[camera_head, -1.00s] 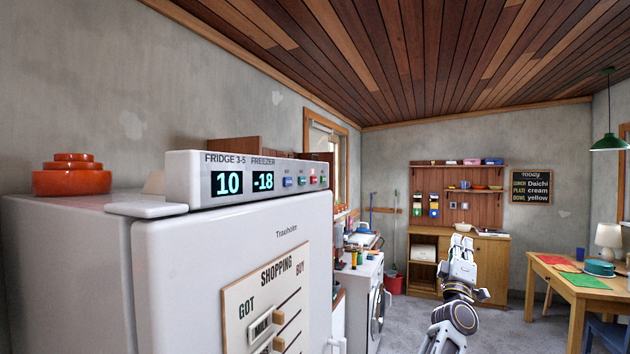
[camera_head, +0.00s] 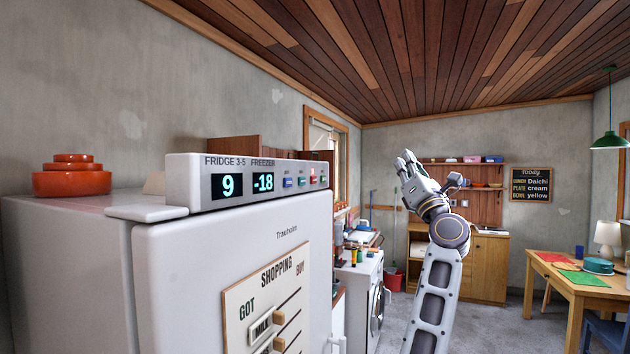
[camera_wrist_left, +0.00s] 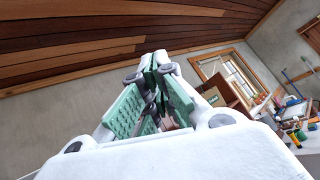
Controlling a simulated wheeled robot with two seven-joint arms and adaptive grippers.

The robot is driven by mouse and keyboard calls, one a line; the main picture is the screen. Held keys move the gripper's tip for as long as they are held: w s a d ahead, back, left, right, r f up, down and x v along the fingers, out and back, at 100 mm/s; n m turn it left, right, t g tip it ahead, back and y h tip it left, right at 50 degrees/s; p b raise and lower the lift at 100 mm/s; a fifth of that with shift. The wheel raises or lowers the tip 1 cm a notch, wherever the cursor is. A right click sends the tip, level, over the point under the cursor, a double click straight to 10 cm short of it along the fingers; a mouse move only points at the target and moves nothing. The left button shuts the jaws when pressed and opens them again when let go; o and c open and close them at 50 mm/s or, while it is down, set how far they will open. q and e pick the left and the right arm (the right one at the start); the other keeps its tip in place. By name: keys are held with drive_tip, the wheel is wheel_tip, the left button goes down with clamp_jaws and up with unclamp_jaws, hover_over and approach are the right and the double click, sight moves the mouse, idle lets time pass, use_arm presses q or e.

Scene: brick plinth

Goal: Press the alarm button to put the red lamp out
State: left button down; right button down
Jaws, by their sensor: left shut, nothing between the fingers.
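The white fridge (camera_head: 215,250) stands at the left. Its control panel (camera_head: 178,178) on top shows 9 for the fridge and -18 for the freezer. The red alarm button (camera_head: 313,180) is near the panel's right end; red shows there, but button and lamp are too small to tell apart clearly. My left gripper (camera_head: 406,162) is raised, shut and empty, right of the panel and apart from it. Its green-padded fingers (camera_wrist_left: 152,72) fill the middle of the left wrist view. My right gripper is out of view.
An orange stepped container (camera_head: 72,178) stands on the fridge top. A shopping board (camera_head: 262,300) with sliders is on the fridge door. A washing machine (camera_head: 362,290) stands beyond. A table (camera_head: 570,285) is at the right. Open air lies between panel and gripper.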

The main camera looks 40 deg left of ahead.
sight(314, 180)
use_arm(q)
drive_tip(key=s+a+f+n+g+h, duration=0.2)
drive_tip(key=s+a+n+g, duration=0.1)
drive_tip(key=n, duration=0.5)
drive_tip(key=s+a+f+n+g+h, duration=0.2)
drive_tip(key=s+a+f+n+g, duration=0.1)
drive_tip(key=n, duration=0.5)
drive_tip(key=shift+a+f+n+g, duration=0.3)
drive_tip(key=shift+a+g, duration=0.4)
drive_tip(key=shift+a, duration=0.65)
drive_tip(key=shift+s+a, duration=0.15)
drive_tip(key=s+a, duration=0.2)
drive_tip(key=a, duration=0.6)
drive_tip(key=shift+a, duration=0.15)
drive_tip(key=shift+s+a, duration=0.2)
drive_tip(key=shift+a, duration=0.55)
idle(1.6)
drive_tip(key=shift+d, duration=0.1)
drive_tip(key=shift+w+d+b, duration=0.15)
drive_tip(key=shift+d+b, duration=0.2)
drive_tip(key=shift+d, duration=0.3)
idle(0.3)
